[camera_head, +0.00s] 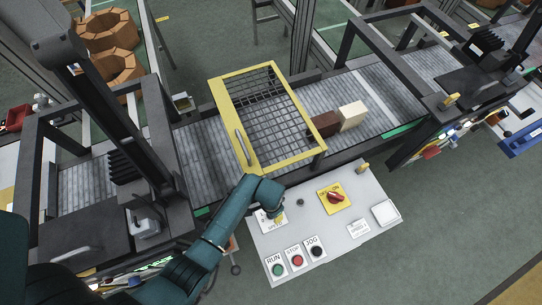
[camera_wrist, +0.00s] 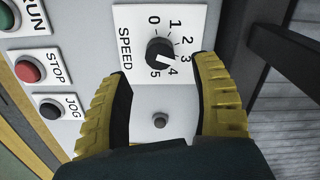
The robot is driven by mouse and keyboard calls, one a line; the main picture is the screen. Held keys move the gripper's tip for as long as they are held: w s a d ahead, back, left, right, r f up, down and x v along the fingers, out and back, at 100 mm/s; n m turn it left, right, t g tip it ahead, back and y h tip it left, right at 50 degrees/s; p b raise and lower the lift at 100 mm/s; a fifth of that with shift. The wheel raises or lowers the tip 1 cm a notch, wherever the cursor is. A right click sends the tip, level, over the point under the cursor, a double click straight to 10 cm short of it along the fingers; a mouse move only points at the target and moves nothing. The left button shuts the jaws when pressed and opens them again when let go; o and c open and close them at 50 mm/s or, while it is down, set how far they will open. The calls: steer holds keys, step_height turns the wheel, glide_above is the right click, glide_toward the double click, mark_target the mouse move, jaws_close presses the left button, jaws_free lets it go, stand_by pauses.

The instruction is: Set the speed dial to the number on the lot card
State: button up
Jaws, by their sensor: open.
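The speed dial (camera_wrist: 158,48) is a black knob with a white pointer on a white plate marked 0 to 5, seen in the wrist view. Its pointer lies toward the 3 and 4 side; I cannot tell the exact mark. My gripper (camera_wrist: 162,68) is open, with yellow fingers on either side just short of the knob. Contact is not visible. In the head view, my gripper (camera_head: 268,214) is over the left end of the control panel (camera_head: 310,236) and partly covers the speed plate (camera_head: 268,225). A small white card (camera_head: 358,228) lies on the panel; its print is too small to read.
RUN (camera_head: 277,268), STOP (camera_head: 295,259) and JOG (camera_head: 316,250) buttons line the panel's front. Behind is a yellow-framed mesh guard (camera_head: 214,90) over a conveyor carrying brown and cream blocks (camera_head: 352,115).

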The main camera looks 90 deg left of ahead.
step_height(320, 180, up, 6)
steer(key=shift+r, duration=0.25)
stand_by(0.5)
